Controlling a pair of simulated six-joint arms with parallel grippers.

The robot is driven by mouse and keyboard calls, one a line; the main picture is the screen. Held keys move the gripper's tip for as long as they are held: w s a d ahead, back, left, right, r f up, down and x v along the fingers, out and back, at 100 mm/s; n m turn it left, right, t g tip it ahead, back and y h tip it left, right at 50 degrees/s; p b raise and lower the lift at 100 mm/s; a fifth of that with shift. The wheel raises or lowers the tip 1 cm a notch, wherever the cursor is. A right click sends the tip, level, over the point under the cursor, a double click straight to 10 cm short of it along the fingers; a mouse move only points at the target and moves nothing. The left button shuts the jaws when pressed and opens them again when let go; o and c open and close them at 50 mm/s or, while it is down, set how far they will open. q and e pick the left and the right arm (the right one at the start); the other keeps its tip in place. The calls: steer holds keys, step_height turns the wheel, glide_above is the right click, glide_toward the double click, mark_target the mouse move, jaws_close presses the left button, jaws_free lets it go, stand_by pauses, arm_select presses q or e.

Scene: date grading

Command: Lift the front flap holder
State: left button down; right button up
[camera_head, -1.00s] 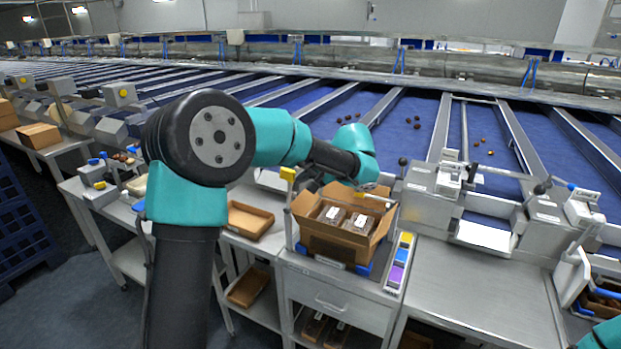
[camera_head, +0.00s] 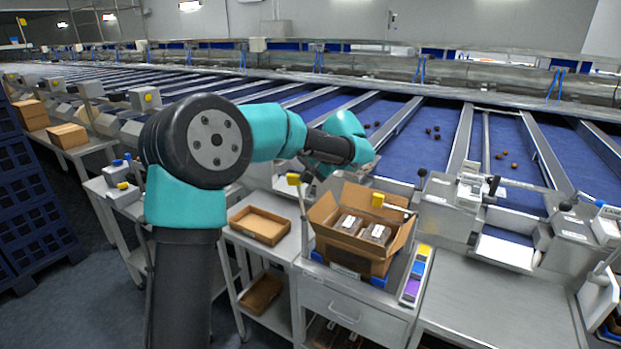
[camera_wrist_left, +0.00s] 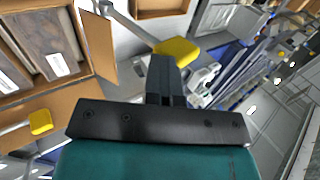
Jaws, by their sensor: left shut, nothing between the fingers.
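An open cardboard carton (camera_head: 342,252) stands on the metal stand with packs inside and flaps spread. One yellow-tipped flap holder (camera_head: 293,179) rises at its left, and another (camera_head: 378,200) lies at its back right flap. I cannot tell which one is the front holder. The left wrist view shows a yellow pad (camera_wrist_left: 177,50) right at my left gripper's fingertips and another yellow pad (camera_wrist_left: 40,121) beside the carton (camera_wrist_left: 97,45). My left gripper (camera_wrist_left: 166,65) is shut and empty; I cannot tell whether it touches the pad. In the head view it is largely hidden behind my arm.
An empty cardboard tray (camera_head: 260,225) lies left of the carton. A strip of coloured blocks (camera_head: 416,275) lies to its right. A bare metal table (camera_head: 480,300) is free further right. Blue conveyor lanes (camera_head: 410,140) with several dates run behind.

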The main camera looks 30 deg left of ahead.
arm_select(q)
steer(key=d+f+v, duration=0.1)
steer(key=v, duration=1.1)
steer(key=shift+d+r, duration=0.25)
steer(key=shift+d, duration=0.3)
steer(key=shift+f, duration=0.1)
